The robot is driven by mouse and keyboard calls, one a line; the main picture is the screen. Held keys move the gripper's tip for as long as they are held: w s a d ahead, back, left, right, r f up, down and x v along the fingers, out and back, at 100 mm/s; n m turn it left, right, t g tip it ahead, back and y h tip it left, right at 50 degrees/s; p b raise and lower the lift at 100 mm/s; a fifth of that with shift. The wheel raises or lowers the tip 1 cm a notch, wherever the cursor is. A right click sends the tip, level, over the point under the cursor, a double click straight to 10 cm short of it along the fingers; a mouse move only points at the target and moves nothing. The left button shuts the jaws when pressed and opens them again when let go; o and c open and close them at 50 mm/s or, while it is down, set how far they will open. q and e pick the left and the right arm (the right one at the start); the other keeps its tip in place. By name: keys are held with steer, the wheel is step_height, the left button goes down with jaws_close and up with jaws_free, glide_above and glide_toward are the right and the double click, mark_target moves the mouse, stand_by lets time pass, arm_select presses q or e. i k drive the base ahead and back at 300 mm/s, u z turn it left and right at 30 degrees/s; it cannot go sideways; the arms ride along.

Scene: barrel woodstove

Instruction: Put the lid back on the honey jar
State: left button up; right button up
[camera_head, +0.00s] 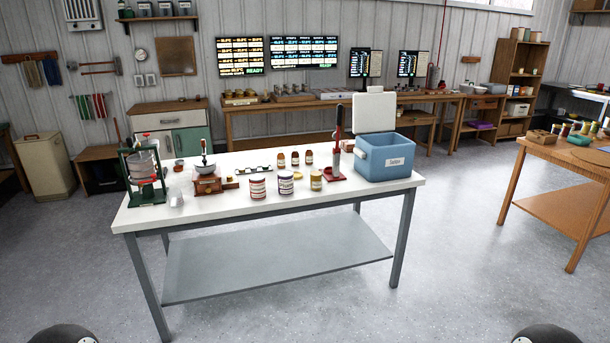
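A small jar with amber contents and a pale label (316,181), which looks like the honey jar, stands upright near the middle of the white table. It is too small to tell whether its mouth is bare. A small flat yellowish disc (297,175) lies just behind and left of it and may be the lid. A purple-labelled jar (286,184) and a red-and-white jar (258,187) stand to its left. Neither of my grippers is in view; only dark rounded shapes show at the bottom corners.
A red lever press (336,165) and a blue cooler (385,158) stand right of the jars. Several small bottles stand behind them. A wooden grinder (207,184) and a green-framed press (145,175) are at left. The white tabletop (225,213) is clear along its front edge.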

mark_target(316, 180)
steer(key=i, duration=0.9)
steer(key=u, duration=0.15)
steer(key=k, duration=0.6)
steer(key=u, duration=0.4)
steer(key=i, duration=1.4)
steer(key=z, duration=0.4)
steer(key=i, duration=0.85)
steer(key=z, duration=0.6)
steer(key=k, duration=0.1)
steer(key=z, duration=0.15)
